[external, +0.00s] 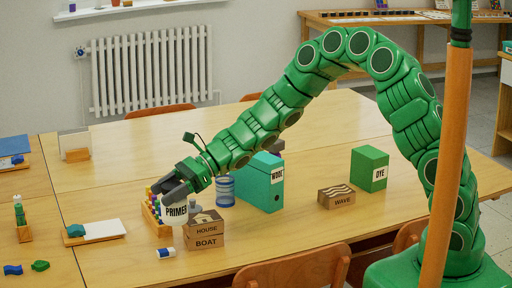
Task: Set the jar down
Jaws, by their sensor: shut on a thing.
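The jar (174,214) is white with a dark "PRIMER" label. It is at the left of the table group in the external view. My gripper (172,193) is shut on the jar from above, with dark fingers over its upper part. The jar is in front of a wooden rack of colored items (151,222) and just left of the stacked blocks. Whether its bottom touches the table (300,228) cannot be told.
Wooden blocks marked HOUSE (207,224) and BOAT (205,242) are stacked beside the jar. A small white-and-blue tube (166,253) lies in front. A blue-banded jar (225,190), teal WOOL box (260,184), WAVE block (337,196) and green DYE box (370,169) stand to the right.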

